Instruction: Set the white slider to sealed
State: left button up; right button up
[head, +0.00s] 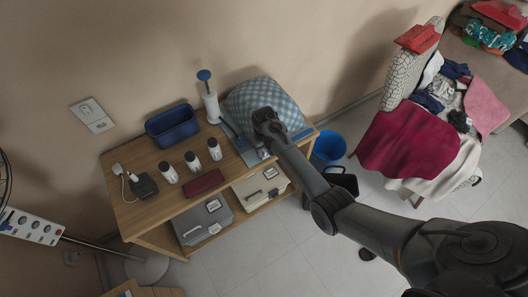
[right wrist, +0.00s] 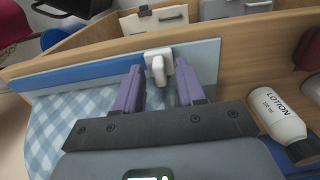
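The white slider (right wrist: 158,64) sits on the seal strip along the edge of a clear bag. Part of this strip is blue (right wrist: 85,68), to the left of the slider in the right wrist view. The bag holds a blue checkered cushion-like item (head: 262,98) on the wooden table. My right gripper (right wrist: 158,72) is open, its two purple fingers on either side of the slider. I cannot tell whether either finger touches it. In the head view the right gripper (head: 267,124) is over the bag's front edge and hides the slider. My left gripper is not in view.
A lotion bottle (right wrist: 277,117) stands beside the right gripper. The table (head: 135,213) also holds a blue bin (head: 172,126), a blue-topped pump (head: 208,95), several white bottles and a dark red case (head: 203,183). A blue bucket (head: 329,147) stands right of the table.

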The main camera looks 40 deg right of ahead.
jog(key=shift+c, duration=0.4)
grip_shut()
jog(key=shift+d, duration=0.5)
jog(key=d, duration=0.3)
jog(key=s+d, duration=0.1)
jog(key=d, duration=0.3)
jog(key=d+p, duration=0.1)
jog(key=d, duration=0.2)
jog(key=shift+s+d+f, duration=0.1)
jog(key=shift+s+d, duration=0.1)
jog(key=shift+s, duration=0.1)
jog(key=b, duration=0.3)
send_near(310, 131)
jog(key=f, duration=0.3)
jog(key=a+f, duration=0.1)
jog(key=f, duration=0.1)
jog(key=shift+w+f, duration=0.25)
jog(key=shift+s+d, duration=0.1)
jog(key=shift+d, duration=0.4)
